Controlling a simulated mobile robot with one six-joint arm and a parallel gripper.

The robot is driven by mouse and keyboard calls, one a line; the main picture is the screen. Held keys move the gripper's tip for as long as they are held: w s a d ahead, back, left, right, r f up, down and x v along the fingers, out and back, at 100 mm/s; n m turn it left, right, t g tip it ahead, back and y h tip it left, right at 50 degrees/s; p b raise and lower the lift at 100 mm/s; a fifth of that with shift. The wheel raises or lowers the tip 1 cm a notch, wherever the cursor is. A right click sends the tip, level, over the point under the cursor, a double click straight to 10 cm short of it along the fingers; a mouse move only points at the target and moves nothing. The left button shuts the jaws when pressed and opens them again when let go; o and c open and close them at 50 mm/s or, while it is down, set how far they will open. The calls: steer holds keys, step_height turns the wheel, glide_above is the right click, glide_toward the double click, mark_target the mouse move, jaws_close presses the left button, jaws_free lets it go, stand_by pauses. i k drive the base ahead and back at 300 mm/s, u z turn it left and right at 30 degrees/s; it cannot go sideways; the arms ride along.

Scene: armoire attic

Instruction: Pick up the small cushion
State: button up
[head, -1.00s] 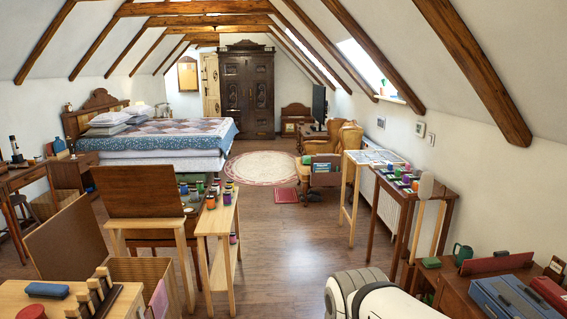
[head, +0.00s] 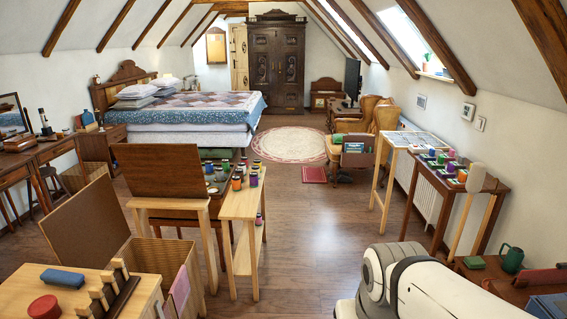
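I cannot tell for sure which thing is the small cushion. A flat dark red square thing (head: 314,174) lies on the floor in front of the armchair; it may be a cushion or a mat. Several pale pillows (head: 138,92) are stacked at the head of the bed (head: 190,111). A small blue padded-looking block (head: 62,277) and a round red thing (head: 44,307) lie on the light wood table at the lower left. My gripper is out of view; only a white part of my arm shows at the lower right.
Open wooden floor (head: 300,225) runs up the middle to a round rug (head: 289,144). A narrow light wood stand (head: 243,206) with jars borders it on the left. Side tables (head: 450,187) and an armchair (head: 384,115) border it on the right.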

mark_target(338, 138)
steer(key=z, duration=0.15)
steer(key=i, duration=1.5)
steer(key=z, duration=0.35)
steer(key=i, duration=4.65)
steer(key=u, duration=0.2)
steer(key=i, duration=2.15)
steer(key=u, duration=0.2)
